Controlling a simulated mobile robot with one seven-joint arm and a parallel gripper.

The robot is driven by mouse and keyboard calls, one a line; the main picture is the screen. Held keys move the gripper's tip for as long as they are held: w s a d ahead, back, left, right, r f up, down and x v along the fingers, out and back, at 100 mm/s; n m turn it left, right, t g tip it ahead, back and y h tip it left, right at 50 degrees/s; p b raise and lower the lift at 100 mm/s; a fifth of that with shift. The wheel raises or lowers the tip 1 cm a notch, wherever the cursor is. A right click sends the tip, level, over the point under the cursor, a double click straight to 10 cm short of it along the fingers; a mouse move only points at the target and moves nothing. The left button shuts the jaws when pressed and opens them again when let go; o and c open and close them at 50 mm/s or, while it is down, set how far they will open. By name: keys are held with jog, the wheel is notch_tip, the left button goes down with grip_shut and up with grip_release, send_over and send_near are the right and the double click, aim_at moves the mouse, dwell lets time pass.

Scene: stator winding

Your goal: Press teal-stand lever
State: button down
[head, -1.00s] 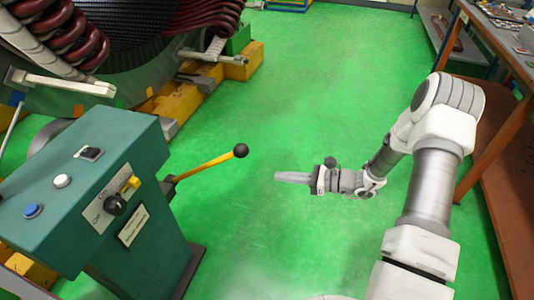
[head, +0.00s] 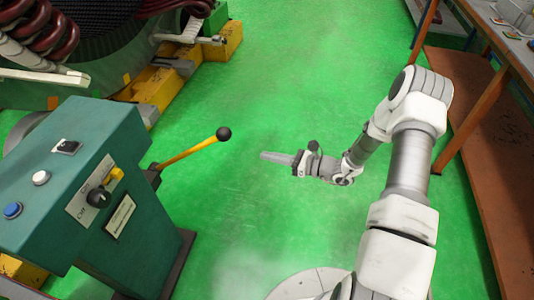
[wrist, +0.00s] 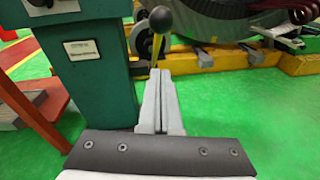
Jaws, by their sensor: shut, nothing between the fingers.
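The teal stand (head: 95,185) is at the left in the head view. Its yellow lever (head: 190,151) sticks out from its right side and slants up to a black ball knob (head: 223,134). My gripper (head: 264,156) is shut and empty, to the right of the knob and apart from it, pointing left. In the wrist view the shut fingers (wrist: 161,85) point up the picture toward the lever. The black knob (wrist: 161,19) shows just beyond the fingertips, and they hide the lower part of the yellow rod (wrist: 156,48). The teal stand (wrist: 95,80) is at the left there.
The stand's top has a blue button (head: 12,210), a white button (head: 41,177) and a black switch. A large machine with yellow blocks (head: 160,85) is behind. A workbench (head: 490,130) is at the right. Green floor (head: 290,60) lies open between.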

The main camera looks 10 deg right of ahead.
jog(key=w+a+r+b, duration=0.1)
jog(key=w+a, duration=0.4)
jog(key=a, duration=0.4)
jog(key=shift+r+b, duration=0.3)
jog(key=shift+b, duration=0.1)
jog(key=shift+w+r, duration=0.1)
